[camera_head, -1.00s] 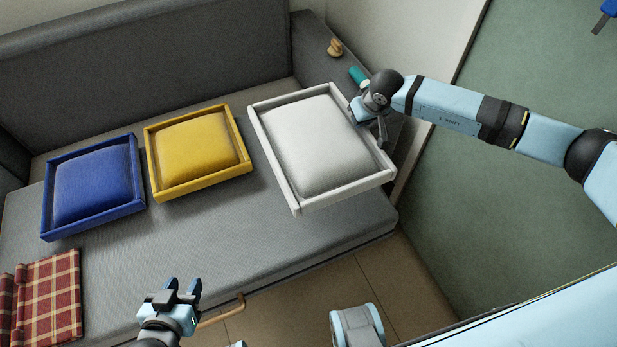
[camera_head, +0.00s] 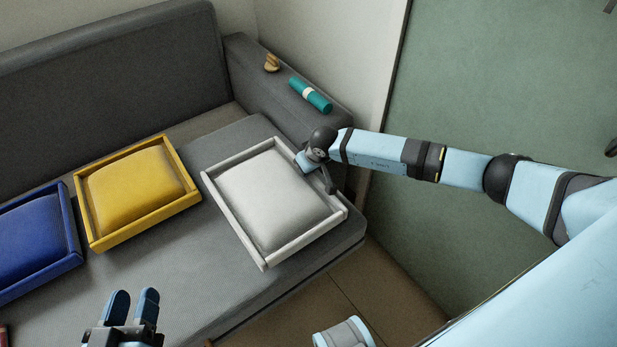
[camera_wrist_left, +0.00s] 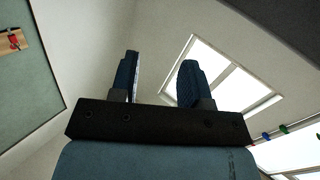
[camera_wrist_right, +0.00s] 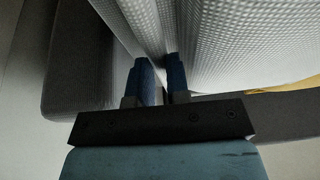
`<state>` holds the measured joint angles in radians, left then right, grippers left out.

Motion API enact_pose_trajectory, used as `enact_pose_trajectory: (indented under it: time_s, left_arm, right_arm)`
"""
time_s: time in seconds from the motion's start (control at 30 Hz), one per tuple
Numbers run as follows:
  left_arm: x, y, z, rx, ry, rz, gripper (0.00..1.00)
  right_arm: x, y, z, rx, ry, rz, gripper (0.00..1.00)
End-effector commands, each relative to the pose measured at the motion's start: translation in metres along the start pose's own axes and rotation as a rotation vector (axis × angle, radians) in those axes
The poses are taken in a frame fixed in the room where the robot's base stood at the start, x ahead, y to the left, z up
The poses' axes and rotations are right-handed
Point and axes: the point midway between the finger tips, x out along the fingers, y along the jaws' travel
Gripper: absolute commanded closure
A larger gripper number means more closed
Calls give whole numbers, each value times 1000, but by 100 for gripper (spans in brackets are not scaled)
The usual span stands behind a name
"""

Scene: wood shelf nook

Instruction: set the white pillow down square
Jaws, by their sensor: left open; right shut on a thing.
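The white pillow (camera_head: 272,202), a cushion with a raised rim, is over the right end of the grey sofa seat, turned at an angle in the head view. I cannot tell whether it rests on the seat. My right gripper (camera_head: 328,180) is at its right rim, and in the right wrist view its fingers (camera_wrist_right: 160,78) are shut on the pillow's textured white edge (camera_wrist_right: 215,45). My left gripper (camera_head: 132,308) is open and empty at the lower left, and its spread fingers also show in the left wrist view (camera_wrist_left: 158,80).
A yellow pillow (camera_head: 138,190) and a blue pillow (camera_head: 30,240) lie left of the white one. The sofa armrest (camera_head: 262,95) carries a teal roll (camera_head: 310,95) and a small wooden object (camera_head: 271,63). Bare seat (camera_head: 190,275) shows in front of the pillows.

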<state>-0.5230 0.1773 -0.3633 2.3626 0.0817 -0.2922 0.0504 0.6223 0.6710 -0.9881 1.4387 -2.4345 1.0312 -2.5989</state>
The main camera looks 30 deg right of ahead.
Motion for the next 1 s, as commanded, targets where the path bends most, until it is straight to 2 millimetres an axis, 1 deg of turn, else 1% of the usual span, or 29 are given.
enact_pose_trajectory:
  time_s: [0.03,0.17,0.3,0.53,0.67,0.7,0.77,0.8,1.0]
  left_arm:
    - [2,3,-2,-4,42,16,57]
    - [3,11,-19,-17,120,45,57]
    - [2,13,-25,-21,141,53,57]
    - [2,13,-25,-22,143,53,57]
    - [2,15,-28,-25,161,60,57]
    - [2,15,-30,-24,163,61,57]
    - [2,15,-30,-24,162,61,57]
    - [2,15,-30,-24,162,61,57]
    - [2,15,-29,-24,161,61,57]
  right_arm:
    - [13,0,6,2,-1,-1,100]
    - [24,1,10,0,0,1,100]
    - [24,1,10,0,1,1,100]
    - [25,1,10,0,1,1,100]
    - [28,1,11,0,1,1,100]
    - [27,1,11,0,-1,1,74]
    - [27,1,11,0,-1,1,61]
    - [27,1,11,0,-1,1,58]
    - [27,1,11,0,-1,1,58]
